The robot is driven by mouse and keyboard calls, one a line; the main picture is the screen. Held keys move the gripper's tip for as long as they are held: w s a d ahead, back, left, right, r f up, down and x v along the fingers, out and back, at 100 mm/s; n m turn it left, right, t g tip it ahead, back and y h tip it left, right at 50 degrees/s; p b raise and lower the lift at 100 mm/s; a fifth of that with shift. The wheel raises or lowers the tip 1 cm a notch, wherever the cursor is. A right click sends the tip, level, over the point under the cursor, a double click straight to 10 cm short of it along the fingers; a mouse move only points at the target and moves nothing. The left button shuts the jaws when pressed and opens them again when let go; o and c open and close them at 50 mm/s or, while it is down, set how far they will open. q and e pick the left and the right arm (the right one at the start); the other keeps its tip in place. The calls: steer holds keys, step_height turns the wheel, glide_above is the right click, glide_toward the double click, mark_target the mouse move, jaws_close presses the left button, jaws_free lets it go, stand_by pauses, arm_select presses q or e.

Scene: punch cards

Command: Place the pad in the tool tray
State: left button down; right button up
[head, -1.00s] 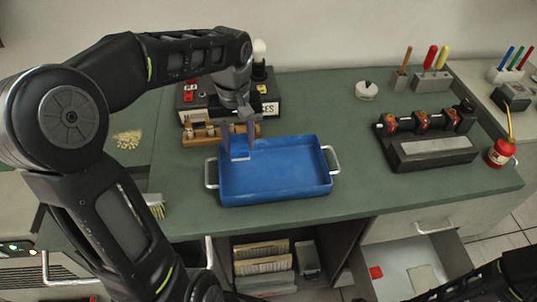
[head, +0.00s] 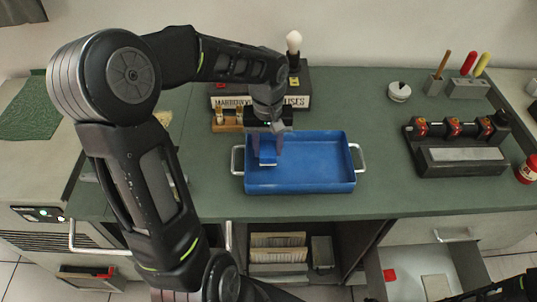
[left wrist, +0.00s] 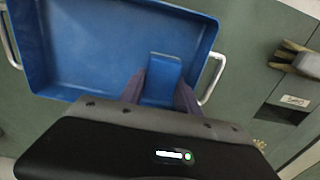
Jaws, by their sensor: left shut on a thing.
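The tool tray (head: 320,165) is a blue open box with a metal handle at each end, on the green bench top. The pad (head: 268,158) is a small blue block, close in colour to the tray. My left gripper (head: 265,150) reaches down at the tray's back left part and is shut on the pad. In the left wrist view the pad (left wrist: 164,72) sits between the two fingers (left wrist: 160,92), over the tray's floor (left wrist: 85,45) near one handle. I cannot tell whether the pad touches the floor. My right gripper is out of view.
Behind the tray stand a wooden rack (head: 228,119) and a lettered box (head: 232,101). A sharpening stone block (head: 465,155) and a black device with red parts (head: 455,127) are to the right. An open drawer (head: 405,258) is below.

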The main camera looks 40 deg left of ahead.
mark_target(268, 156)
arm_select(q)
steer(key=shift+f, duration=1.85)
steer(key=shift+f, duration=0.15)
steer(key=c, duration=0.9)
jaws_free()
steer(key=shift+o, duration=0.2)
step_height(268, 156, up, 12)
steer(key=shift+r+b, duration=0.15)
steer(key=shift+b, duration=0.15)
